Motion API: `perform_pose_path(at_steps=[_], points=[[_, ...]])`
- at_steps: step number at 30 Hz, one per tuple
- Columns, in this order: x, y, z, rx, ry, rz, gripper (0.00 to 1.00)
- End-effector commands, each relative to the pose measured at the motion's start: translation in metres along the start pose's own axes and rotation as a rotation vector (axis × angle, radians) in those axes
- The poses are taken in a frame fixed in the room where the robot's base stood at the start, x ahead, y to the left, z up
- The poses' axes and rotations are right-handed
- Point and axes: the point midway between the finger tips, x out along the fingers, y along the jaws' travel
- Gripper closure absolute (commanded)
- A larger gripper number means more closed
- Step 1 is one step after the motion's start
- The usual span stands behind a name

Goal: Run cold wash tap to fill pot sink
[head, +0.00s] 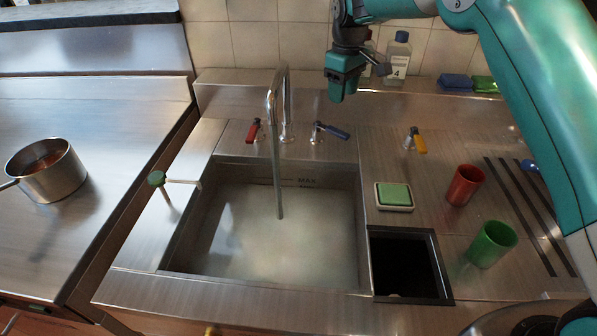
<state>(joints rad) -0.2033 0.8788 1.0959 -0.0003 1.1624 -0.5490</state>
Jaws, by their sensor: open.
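The pot sink (366,225) is a steel basin with cloudy, pale water (290,250) in it. A MAX mark (306,181) shows on its back wall, close above the water's edge. A tall curved steel spout (285,85) stands behind the basin. A pale stream (276,170) runs from its mouth down to the water. The blue-handled tap (332,130) is right of the spout, its lever pointing right. The red-handled tap (254,130) is on the left. My gripper (338,98) is open and empty, above and behind the blue handle, apart from it.
A yellow-handled lever (416,141), a green sponge on a dish (394,196), a red cup (465,185) and a green cup (491,244) are to the right. A dark square opening (405,265) adjoins the sink. A green-knobbed lever (157,179) and a saucepan (48,172) are left. Bottles (398,58) stand behind.

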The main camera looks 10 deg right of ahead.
Motion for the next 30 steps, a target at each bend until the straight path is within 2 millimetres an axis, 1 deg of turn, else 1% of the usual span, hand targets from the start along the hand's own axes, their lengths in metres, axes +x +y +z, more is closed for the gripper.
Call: perform_pose_path(at_steps=[1, 6, 11, 21, 24, 30], points=[[-0.006, 0.0, 0.001, -0.002, -0.008, -0.005, 0.51], [0.017, -0.001, 0.004, -0.009, -0.008, -0.005, 0.51], [0.036, -0.002, 0.005, -0.012, -0.007, -0.004, 0.51], [0.088, -0.002, 0.005, -0.012, -0.006, -0.004, 0.51], [0.099, -0.002, 0.005, -0.012, -0.006, -0.004, 0.51], [0.107, -0.002, 0.005, -0.012, -0.003, -0.002, 0.51]])
